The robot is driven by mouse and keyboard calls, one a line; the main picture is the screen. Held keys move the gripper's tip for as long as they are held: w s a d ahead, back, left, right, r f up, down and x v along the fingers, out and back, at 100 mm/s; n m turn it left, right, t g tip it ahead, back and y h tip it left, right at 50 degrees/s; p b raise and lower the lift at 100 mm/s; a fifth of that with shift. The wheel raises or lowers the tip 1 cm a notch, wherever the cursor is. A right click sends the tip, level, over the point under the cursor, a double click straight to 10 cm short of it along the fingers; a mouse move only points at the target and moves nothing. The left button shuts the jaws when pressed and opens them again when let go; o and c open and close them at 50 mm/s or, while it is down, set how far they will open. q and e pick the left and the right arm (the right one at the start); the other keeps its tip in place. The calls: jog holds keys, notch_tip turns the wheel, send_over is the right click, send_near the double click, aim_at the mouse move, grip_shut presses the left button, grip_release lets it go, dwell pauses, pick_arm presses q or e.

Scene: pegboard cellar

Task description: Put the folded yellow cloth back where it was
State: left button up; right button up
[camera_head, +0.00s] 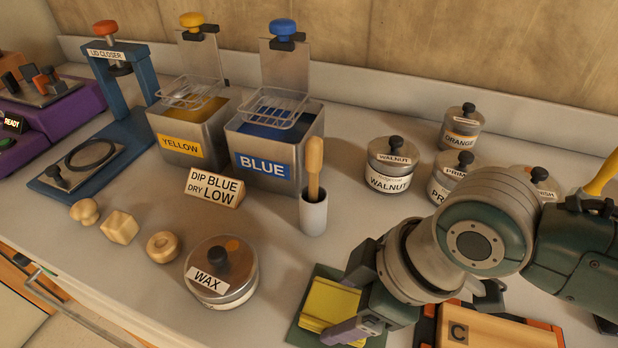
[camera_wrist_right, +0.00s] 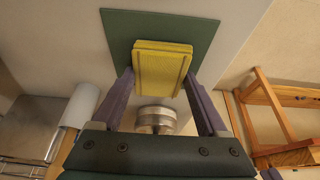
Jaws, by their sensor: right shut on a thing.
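The folded yellow cloth (camera_head: 328,303) is over a green mat (camera_head: 301,334) near the front of the bench. In the right wrist view the cloth (camera_wrist_right: 162,66) is a flat folded pad between the purple fingers of my right gripper (camera_wrist_right: 160,78), which is shut on its two sides. The green mat (camera_wrist_right: 120,28) shows around and behind it. I cannot tell whether the cloth touches the mat. In the head view my right gripper hides part of the cloth and the mat. My left gripper is not in view.
The lidded WAX tin (camera_head: 238,288) stands left of the mat, and a cup with a wooden-handled tool (camera_head: 313,212) behind it. A wooden block marked C (camera_head: 480,332) lies right. Several labelled tins, including WALNUT (camera_head: 391,181), and the BLUE tank (camera_head: 300,152) stand further back.

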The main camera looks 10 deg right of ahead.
jog(key=o, duration=1.1)
jog(key=shift+f, duration=0.1)
jog(key=shift+r, duration=0.25)
jog(key=s+d+r+m+p, duration=0.1)
jog(key=s+r+p, duration=0.15)
jog(key=r, duration=0.35)
jog(key=s+d+r+m+p, duration=0.1)
jog(key=s+r+m, duration=0.15)
jog(key=r, duration=0.35)
jog(key=s+d+m+h, duration=0.1)
jog(key=s+d+m, duration=0.1)
jog(key=s+d+m+h, duration=0.1)
jog(key=s+d, duration=0.1)
jog(key=s+d+r+m+t+h, duration=0.1)
jog(key=s+d+m, duration=0.1)
jog(key=s, duration=0.1)
jog(key=shift+d+m+h, duration=0.3)
jog(key=shift+d+m, duration=0.05)
jog(key=shift+d, duration=0.05)
